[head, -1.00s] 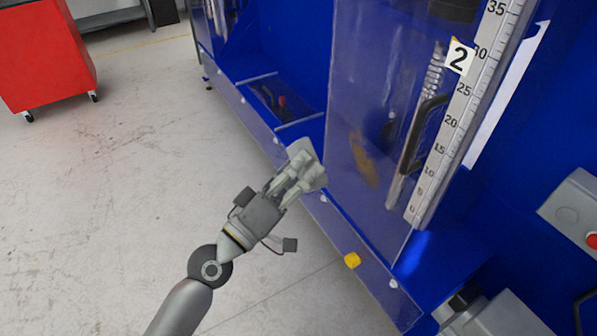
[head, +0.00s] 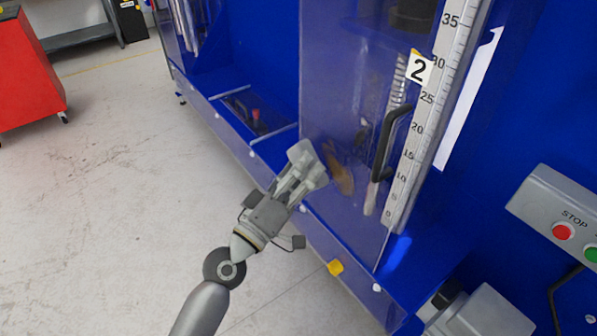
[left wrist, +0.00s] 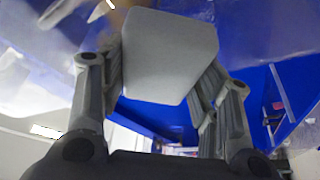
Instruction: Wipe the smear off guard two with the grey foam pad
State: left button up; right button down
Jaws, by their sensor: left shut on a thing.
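My left gripper (head: 296,178) is shut on the grey foam pad (head: 301,153) and holds it in front of the left part of guard two. The pad also shows between the fingers in the left wrist view (left wrist: 168,58). Guard two (head: 335,95) is a clear upright panel with a black handle and a "2" label (head: 419,68). A brown smear (head: 340,170) is on its lower part, just right of the pad. I cannot tell whether the pad touches the guard. My right gripper is not in view.
A ruler scale (head: 425,130) runs up the guard's right edge. A control box with a red stop button (head: 563,232) is at the right. A red cabinet (head: 28,75) stands far left; the floor between is clear.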

aim_at(319, 180)
pick_arm(q)
jog(key=shift+w+d, duration=0.1)
jog(key=shift+d, duration=0.05)
dwell(0.3)
jog(key=shift+w+d, duration=0.45)
jog(key=shift+d, duration=0.15)
jog(key=shift+s, duration=0.15)
jog(key=shift+s+d+p, duration=0.3)
jog(key=shift+s+d, duration=0.2)
jog(key=shift+s, duration=0.25)
jog(key=shift+s+d+p, duration=0.3)
jog(key=shift+s+d, duration=0.2)
jog(key=shift+s, duration=0.2)
jog(key=shift+s+d+p, duration=0.5)
jog(key=shift+s+d, duration=0.6)
jog(key=shift+s, duration=0.25)
jog(key=shift+s+d+p, duration=0.5)
jog(key=shift+s+d, duration=0.55)
jog(key=shift+s, duration=0.4)
